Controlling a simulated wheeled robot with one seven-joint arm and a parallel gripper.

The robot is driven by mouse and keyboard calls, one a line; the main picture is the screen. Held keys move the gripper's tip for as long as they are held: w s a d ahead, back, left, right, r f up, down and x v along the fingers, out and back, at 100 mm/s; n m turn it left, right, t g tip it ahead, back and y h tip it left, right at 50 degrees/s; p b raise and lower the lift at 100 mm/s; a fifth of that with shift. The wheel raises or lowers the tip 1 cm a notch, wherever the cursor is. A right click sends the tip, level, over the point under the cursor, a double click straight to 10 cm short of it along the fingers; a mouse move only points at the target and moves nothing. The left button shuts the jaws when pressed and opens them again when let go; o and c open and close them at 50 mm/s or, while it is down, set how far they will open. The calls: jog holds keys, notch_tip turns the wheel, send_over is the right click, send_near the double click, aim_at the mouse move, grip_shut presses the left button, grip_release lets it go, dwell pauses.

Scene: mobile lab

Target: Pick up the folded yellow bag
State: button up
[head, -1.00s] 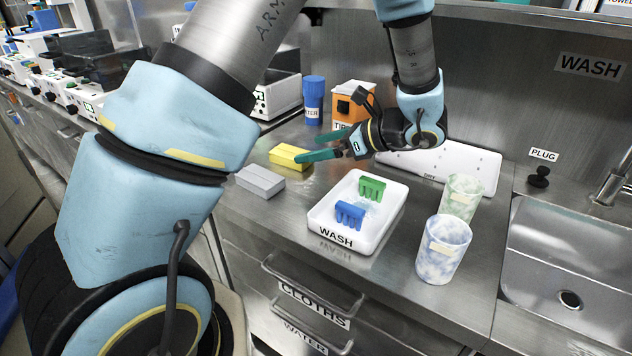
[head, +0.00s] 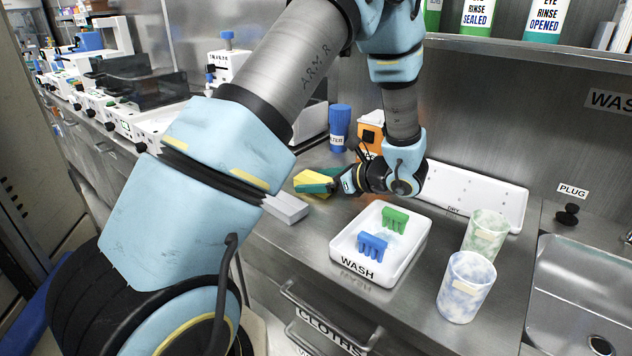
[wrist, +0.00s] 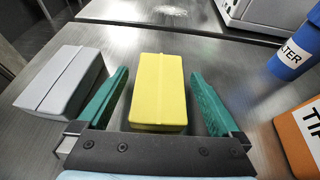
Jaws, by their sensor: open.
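The folded yellow bag (head: 314,181) is a small yellow block lying on the steel counter. In the wrist view the yellow bag (wrist: 158,90) sits between the two green fingers of my gripper (wrist: 159,98), with a gap on each side. My gripper (head: 322,184) is open and holds nothing. In the head view the near finger hides part of the bag.
A grey folded block (head: 286,207) lies just left of the gripper, close to the left finger. A blue bottle (head: 339,127) and an orange box (head: 370,133) stand behind. A white wash tray (head: 411,249) with a green and a blue piece is to the right.

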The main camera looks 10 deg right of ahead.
jog(key=shift+w+a+f, duration=0.1)
jog(key=c, duration=1.3)
